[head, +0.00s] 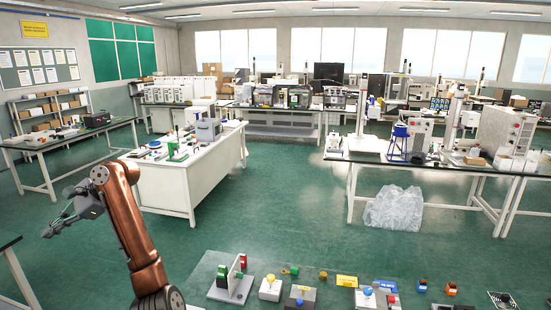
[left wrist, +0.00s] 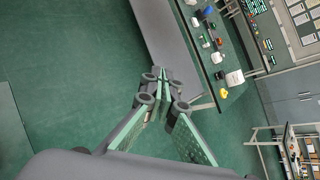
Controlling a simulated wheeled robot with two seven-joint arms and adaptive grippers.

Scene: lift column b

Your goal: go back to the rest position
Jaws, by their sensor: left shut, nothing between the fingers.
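My left gripper (head: 55,226) is in the head view at the left, at the end of my copper-coloured arm. It is raised over the green floor, apart from any table. In the left wrist view my left gripper (left wrist: 158,78) has its fingertips together, with nothing between them. My right gripper is in neither view.
A grey table (head: 205,277) with several small coloured parts and fixtures stands at the front. A white bench (head: 165,190) stands beyond my arm. A dark table edge (head: 10,242) is at the far left. A clear plastic bag (head: 393,208) lies under the right bench. The middle floor is free.

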